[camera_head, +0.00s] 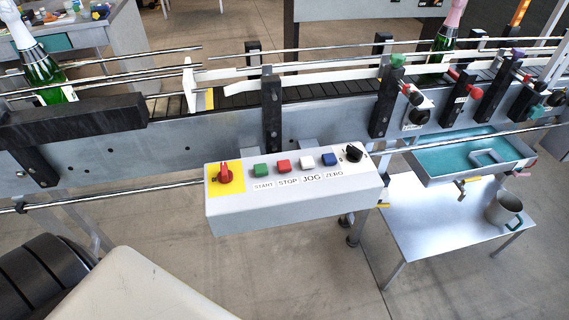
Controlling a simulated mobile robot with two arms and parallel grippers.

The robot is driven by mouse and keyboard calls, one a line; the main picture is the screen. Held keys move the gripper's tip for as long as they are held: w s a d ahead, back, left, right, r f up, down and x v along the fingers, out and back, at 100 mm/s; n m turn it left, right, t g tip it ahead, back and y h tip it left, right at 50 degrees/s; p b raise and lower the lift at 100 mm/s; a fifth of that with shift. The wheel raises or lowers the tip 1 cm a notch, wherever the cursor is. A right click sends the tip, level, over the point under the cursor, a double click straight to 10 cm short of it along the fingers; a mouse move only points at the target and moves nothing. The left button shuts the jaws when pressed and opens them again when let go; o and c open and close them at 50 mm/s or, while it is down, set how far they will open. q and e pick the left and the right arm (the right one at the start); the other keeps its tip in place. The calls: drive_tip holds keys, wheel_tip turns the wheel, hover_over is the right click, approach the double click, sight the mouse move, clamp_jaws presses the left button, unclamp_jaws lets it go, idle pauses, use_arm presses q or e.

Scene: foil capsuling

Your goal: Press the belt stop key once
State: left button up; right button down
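The control box (290,205) is mounted on the near side of the conveyor, in the middle of the head view. The red key (284,166) sits on its top face above the label STOP. To its left is a green key (261,170) labelled START. To its right are a white key (307,163) labelled JOG and a blue key (329,159) labelled ZERO. Neither gripper is in view.
The conveyor (270,95) with guide rails crosses the view and carries a green bottle at left (38,68) and another at right (439,48). A blue-lined tray (455,157) hangs at right above a low table (440,225) with a metal mug (503,208). The space before the box is clear.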

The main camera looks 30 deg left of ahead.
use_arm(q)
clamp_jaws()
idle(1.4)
